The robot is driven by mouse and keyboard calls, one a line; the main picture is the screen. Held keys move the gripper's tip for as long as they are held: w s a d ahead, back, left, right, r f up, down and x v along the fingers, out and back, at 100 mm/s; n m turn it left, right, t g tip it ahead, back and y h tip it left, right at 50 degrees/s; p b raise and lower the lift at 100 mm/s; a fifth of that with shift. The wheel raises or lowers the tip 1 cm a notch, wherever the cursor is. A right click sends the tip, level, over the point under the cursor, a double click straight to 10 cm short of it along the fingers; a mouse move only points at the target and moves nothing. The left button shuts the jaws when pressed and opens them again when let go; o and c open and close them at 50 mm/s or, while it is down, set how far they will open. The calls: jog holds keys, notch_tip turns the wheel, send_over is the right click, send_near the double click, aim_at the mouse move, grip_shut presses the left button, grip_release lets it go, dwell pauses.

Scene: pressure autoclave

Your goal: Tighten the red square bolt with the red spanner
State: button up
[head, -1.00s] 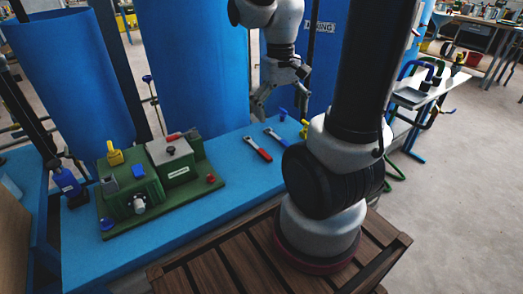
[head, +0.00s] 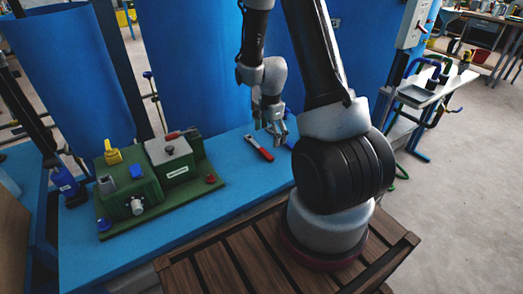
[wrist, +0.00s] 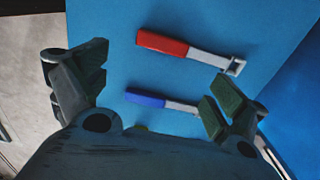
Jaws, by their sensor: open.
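The red spanner (head: 260,149) lies flat on the blue bench, with a red handle and a metal head; it also shows in the wrist view (wrist: 163,43). A small red bolt-like part (head: 211,178) sits at the right corner of the green fixture (head: 130,207); its exact shape is too small to tell. My gripper (head: 278,138) points down over the bench, just right of the red spanner in the head view. In the wrist view my gripper (wrist: 160,84) is open and empty. Its fingers are spread above the spanners and the red one lies ahead of the fingertips.
A blue-handled spanner (wrist: 146,98) lies beside the red one, its far end partly behind a finger. The fixture carries a yellow part (head: 113,153) and blue parts. Tall blue cylinders (head: 70,80) stand behind the blue bench (head: 215,215). The bench front is clear.

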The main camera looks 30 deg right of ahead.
aim_at(259, 147)
jog(key=f, duration=0.7)
jog(key=shift+a, duration=0.35)
jog(key=shift+s, duration=0.15)
jog(key=c, duration=1.1)
